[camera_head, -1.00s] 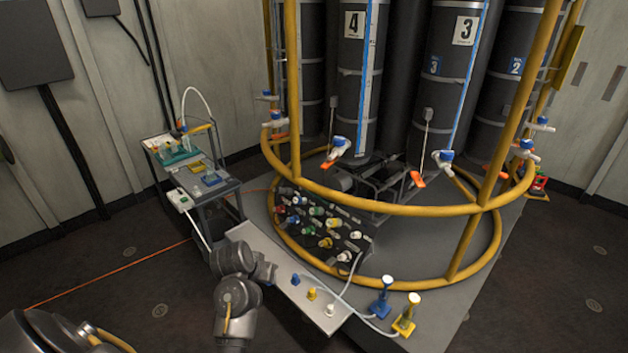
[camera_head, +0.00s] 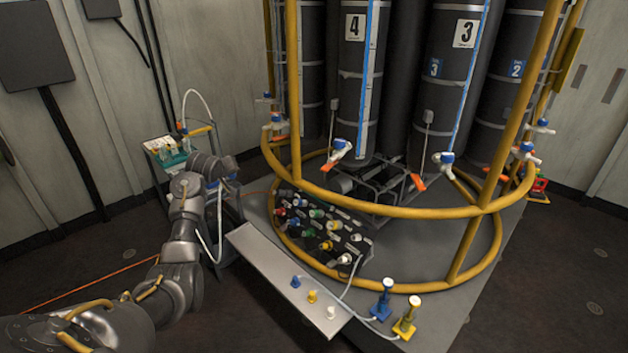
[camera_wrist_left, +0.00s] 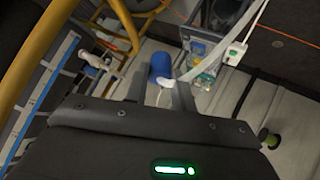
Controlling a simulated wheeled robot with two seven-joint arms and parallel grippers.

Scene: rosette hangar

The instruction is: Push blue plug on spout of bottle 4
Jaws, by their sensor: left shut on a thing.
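Bottle 4 (camera_head: 349,95) is a tall dark cylinder with a "4" label. Its spout (camera_head: 340,150) is low on its front, with a blue and white fitting and an orange tip. My left gripper (camera_wrist_left: 158,90) is shut on a blue cylindrical plug (camera_wrist_left: 160,66), which stands up between the fingers. In the head view, the left arm reaches to the cart at the left, well left of the spout; the plug and fingertips are hard to make out there. A white spout-like fitting (camera_wrist_left: 92,61) shows in the left wrist view; which bottle it belongs to I cannot tell. My right gripper is not in view.
A yellow tubular rail (camera_head: 390,206) rings the bottles in front of the spout. A panel of coloured plugs (camera_head: 318,225) sits below it. A metal shelf (camera_head: 268,262) holds small blue, yellow and white pieces. The cart (camera_head: 158,148) is partly behind my arm.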

